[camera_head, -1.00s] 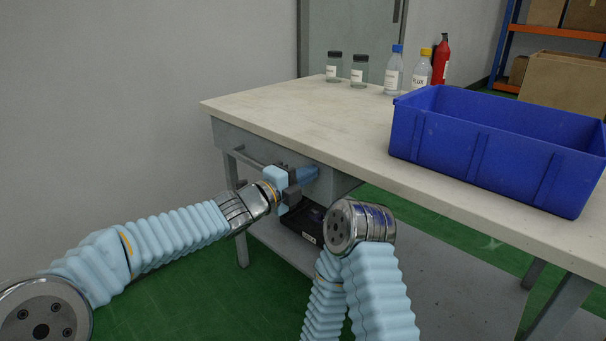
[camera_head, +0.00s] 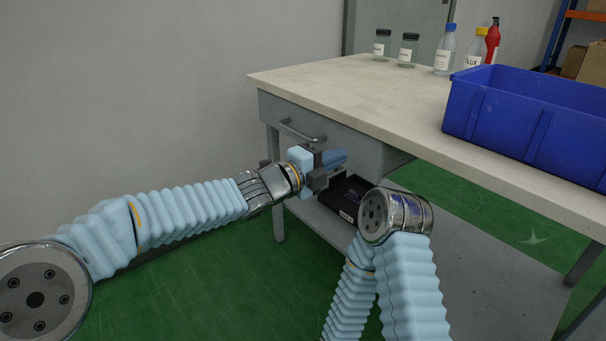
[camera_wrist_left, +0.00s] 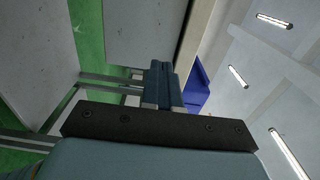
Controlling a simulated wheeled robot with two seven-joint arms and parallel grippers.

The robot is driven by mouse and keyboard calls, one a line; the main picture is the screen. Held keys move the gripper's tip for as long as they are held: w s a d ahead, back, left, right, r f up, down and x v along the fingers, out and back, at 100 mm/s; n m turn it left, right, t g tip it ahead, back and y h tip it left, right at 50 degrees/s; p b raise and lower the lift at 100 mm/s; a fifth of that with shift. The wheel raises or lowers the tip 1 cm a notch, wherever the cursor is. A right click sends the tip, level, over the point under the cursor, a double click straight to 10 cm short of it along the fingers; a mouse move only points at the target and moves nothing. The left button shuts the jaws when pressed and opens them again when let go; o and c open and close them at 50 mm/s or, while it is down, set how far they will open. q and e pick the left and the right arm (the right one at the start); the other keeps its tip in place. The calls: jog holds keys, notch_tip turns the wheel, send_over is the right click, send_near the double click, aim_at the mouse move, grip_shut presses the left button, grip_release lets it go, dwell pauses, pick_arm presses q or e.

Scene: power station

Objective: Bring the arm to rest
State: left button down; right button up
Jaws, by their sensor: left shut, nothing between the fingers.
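My left arm comes in from the left of the head view. My left gripper (camera_head: 336,160) is shut and empty, in front of the table's grey drawer front, just below and right of the drawer handle (camera_head: 304,133). I cannot tell whether it touches the drawer front. In the left wrist view the blue-grey fingers (camera_wrist_left: 162,86) lie together with nothing between them. My right arm (camera_head: 398,220) is bent in the lower middle of the head view. Its gripper is out of view.
The pale-topped table (camera_head: 370,97) carries a blue bin (camera_head: 530,117) at its right and several bottles at the back. A black box (camera_head: 348,193) sits on the lower shelf, partly hidden behind my arms. Green floor (camera_head: 210,300) is clear at the lower left.

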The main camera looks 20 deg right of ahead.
pick_arm(q)
jog(key=v, duration=0.7)
jog(key=w+a+f+n+y+p, duration=0.1)
jog(key=a+f+n+y+p, duration=0.15)
jog(key=a+f+n, duration=0.5)
jog(key=w+a+f+n+t+y+p, duration=0.1)
jog(key=a+f+n+y, duration=0.3)
jog(key=f, duration=0.6)
jog(key=w+a+f+n+y+p, duration=0.1)
jog(key=a+f+n+y+p, duration=0.1)
jog(key=a+f+n, duration=0.6)
jog(key=s+a+f+n+g+y+p, duration=0.2)
jog(key=s+a+f+n, duration=0.5)
jog(key=s, duration=0.4)
jog(key=s+a+f+n+g+y+p, duration=0.2)
jog(key=s+a+f+n, duration=0.5)
jog(key=s, duration=0.4)
notch_tip(320, 180, down, 2)
jog(key=shift+s+n+g+y, duration=0.35)
jog(key=shift+n+g, duration=0.1)
jog(key=shift+g, duration=0.45)
